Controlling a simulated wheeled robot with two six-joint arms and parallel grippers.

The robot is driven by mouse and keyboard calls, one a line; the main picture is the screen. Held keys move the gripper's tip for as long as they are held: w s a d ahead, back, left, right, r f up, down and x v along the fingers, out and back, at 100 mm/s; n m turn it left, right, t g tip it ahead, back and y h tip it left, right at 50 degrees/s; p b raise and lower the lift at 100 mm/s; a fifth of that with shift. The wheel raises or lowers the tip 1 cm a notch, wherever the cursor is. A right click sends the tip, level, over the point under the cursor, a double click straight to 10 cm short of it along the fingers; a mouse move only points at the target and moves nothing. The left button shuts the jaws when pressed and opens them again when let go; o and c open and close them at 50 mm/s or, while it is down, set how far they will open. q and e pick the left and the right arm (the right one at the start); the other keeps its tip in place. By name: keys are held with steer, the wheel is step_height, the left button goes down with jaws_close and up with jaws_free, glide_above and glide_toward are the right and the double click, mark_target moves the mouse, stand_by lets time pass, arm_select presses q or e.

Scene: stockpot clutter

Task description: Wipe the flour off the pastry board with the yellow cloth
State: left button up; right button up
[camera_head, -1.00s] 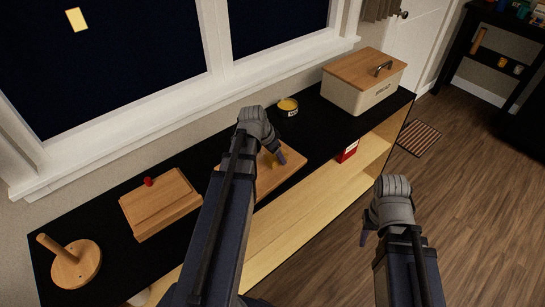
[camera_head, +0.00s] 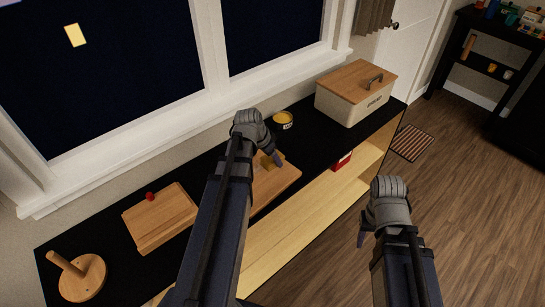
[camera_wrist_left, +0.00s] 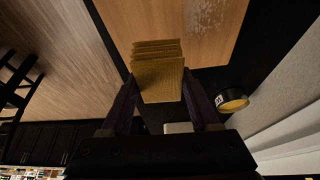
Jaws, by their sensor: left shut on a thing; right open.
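The yellow cloth (camera_wrist_left: 158,78) is a folded, layered block between the two fingers of my left gripper (camera_wrist_left: 160,100) in the left wrist view. My left gripper (camera_head: 277,160) is shut on it over the wooden pastry board (camera_head: 281,184); the cloth (camera_head: 265,162) is partly hidden by the gripper in the head view. The board also fills the top of the left wrist view (camera_wrist_left: 222,50), with a pale patch of flour (camera_wrist_left: 204,14) on it. I cannot tell whether the cloth touches the board. My right gripper (camera_head: 363,232) is open and empty, right of the counter above the floor.
A red box (camera_head: 342,160) sits in the shelf below. The window wall borders the back.

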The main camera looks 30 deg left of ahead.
arm_select(q)
steer(key=shift+r, duration=0.1)
step_height(320, 180, up, 3)
steer(key=p, duration=0.3)
stand_by(0.3)
stand_by(0.5)
